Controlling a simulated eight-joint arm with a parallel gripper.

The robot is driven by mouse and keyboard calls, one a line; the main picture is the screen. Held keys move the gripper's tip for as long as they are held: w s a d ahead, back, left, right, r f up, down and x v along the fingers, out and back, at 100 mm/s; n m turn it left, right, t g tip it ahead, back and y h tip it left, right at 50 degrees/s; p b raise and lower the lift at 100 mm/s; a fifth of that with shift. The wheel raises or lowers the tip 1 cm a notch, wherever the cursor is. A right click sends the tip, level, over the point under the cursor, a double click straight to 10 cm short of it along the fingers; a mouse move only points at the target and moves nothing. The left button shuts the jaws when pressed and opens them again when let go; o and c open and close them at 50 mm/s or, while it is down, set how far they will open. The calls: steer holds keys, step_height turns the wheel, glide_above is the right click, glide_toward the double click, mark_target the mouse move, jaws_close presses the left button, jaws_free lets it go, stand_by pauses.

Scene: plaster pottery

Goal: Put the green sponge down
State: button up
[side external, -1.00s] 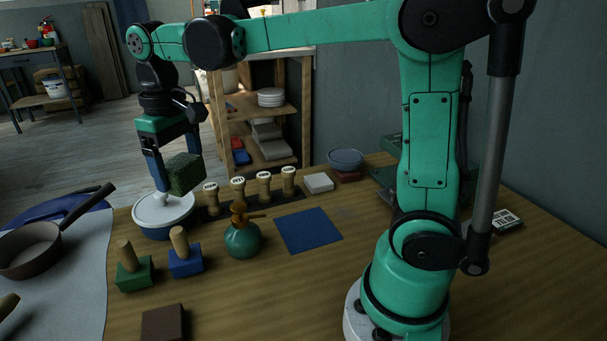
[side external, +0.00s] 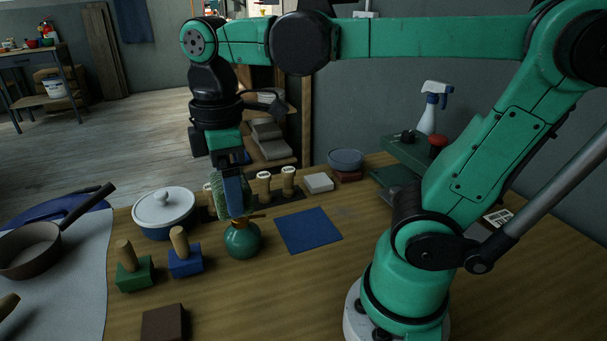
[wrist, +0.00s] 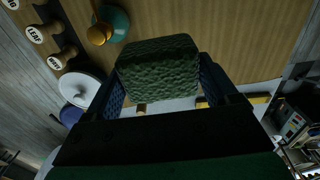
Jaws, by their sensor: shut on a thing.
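My gripper (side external: 233,190) points down above the table and is shut on the green sponge (wrist: 158,68). In the wrist view the sponge sits between the two blue fingers. In the side view the sponge (side external: 216,190) shows only partly, behind a finger. The gripper is behind and just above the green spray bottle with an orange top (side external: 242,240), in front of the row of stamps. From this angle I cannot tell the exact gap to the bottle or the stamps.
A blue mat (side external: 308,230) lies bare to the right of the bottle. A lidded blue pot (side external: 164,210), a green block stamp (side external: 134,270) and a blue block stamp (side external: 184,256) stand left. Round wooden stamps (side external: 288,182) stand behind. A white block (side external: 318,183) lies beyond the mat.

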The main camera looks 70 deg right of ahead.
mark_target(247, 288)
step_height(247, 288, down, 17)
stand_by(0.7)
steer(key=o, duration=1.2)
steer(key=shift+f, duration=0.15)
steer(key=r+m+t, duration=0.2)
steer(key=r+m, duration=0.1)
steer(key=r, duration=0.1)
steer(key=w+d+r+m+t, duration=0.1)
steer(key=r+m+t, duration=0.1)
steer(key=r+m, duration=0.1)
steer(key=w+r+m+t, duration=0.1)
steer(key=r+m+t, duration=0.2)
steer(key=r, duration=0.2)
steer(key=shift+w+d+r, duration=0.2)
steer(key=shift+d+r, duration=0.1)
steer(key=shift+d, duration=0.1)
